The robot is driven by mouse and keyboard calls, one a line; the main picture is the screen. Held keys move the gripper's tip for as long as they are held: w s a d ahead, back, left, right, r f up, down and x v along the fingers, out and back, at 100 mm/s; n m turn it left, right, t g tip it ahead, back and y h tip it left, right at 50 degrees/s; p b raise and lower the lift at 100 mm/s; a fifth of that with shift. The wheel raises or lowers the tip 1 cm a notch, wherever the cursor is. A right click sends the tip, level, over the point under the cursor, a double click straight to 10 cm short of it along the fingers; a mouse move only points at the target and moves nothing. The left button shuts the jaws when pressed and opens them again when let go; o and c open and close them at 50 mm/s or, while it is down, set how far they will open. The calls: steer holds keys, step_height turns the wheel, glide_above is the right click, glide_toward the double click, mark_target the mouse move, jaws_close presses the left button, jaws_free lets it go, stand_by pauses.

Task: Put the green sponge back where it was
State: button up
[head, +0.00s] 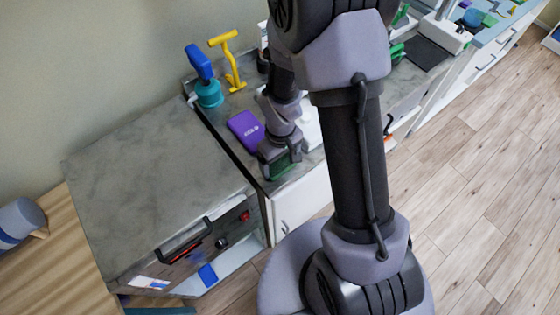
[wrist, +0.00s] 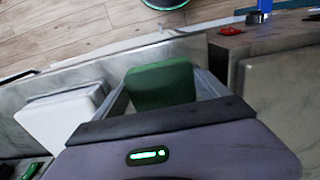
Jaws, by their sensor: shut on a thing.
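My gripper (head: 281,160) is over the front edge of the grey counter, just right of the purple box. In the wrist view its two fingers (wrist: 162,82) are closed on the sides of the green sponge (wrist: 160,88). The sponge is a dark green block standing out between the fingertips. In the head view only a little of the sponge (head: 281,171) shows, at the end of the gripper. I cannot tell whether the sponge touches the counter.
The purple box (head: 246,129) lies on the counter (head: 215,114), with a blue-topped teal bottle (head: 208,93) and a yellow tool (head: 230,62) behind. A white object (wrist: 62,120) is close beside the gripper. A large grey-topped unit (head: 150,175) stands left. Wood floor (head: 480,170) is clear.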

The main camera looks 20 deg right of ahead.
steer(key=shift+f+b, duration=0.25)
steer(key=shift+b, duration=0.05)
steer(key=o, duration=1.8)
step_height(320, 180, up, 13)
steer(key=p, duration=0.5)
step_height(320, 180, up, 8)
steer(key=m+t, duration=0.2)
glide_above(280, 163)
steer(key=s+a+r+m+t, duration=0.1)
steer(key=s+r+m, duration=0.1)
steer(key=s+r, duration=0.2)
steer(key=s+a+r+m+t+y, duration=0.1)
steer(key=s+r+m, duration=0.1)
steer(key=s+r, duration=0.2)
steer(key=s+a+r+m+t+y, duration=0.1)
steer(key=s+a+r+m, duration=0.1)
steer(key=s+r, duration=0.2)
step_height(280, 163, up, 2)
steer(key=shift+t, duration=0.4)
step_height(280, 163, down, 10)
steer(key=b, duration=1)
steer(key=shift+f, duration=0.15)
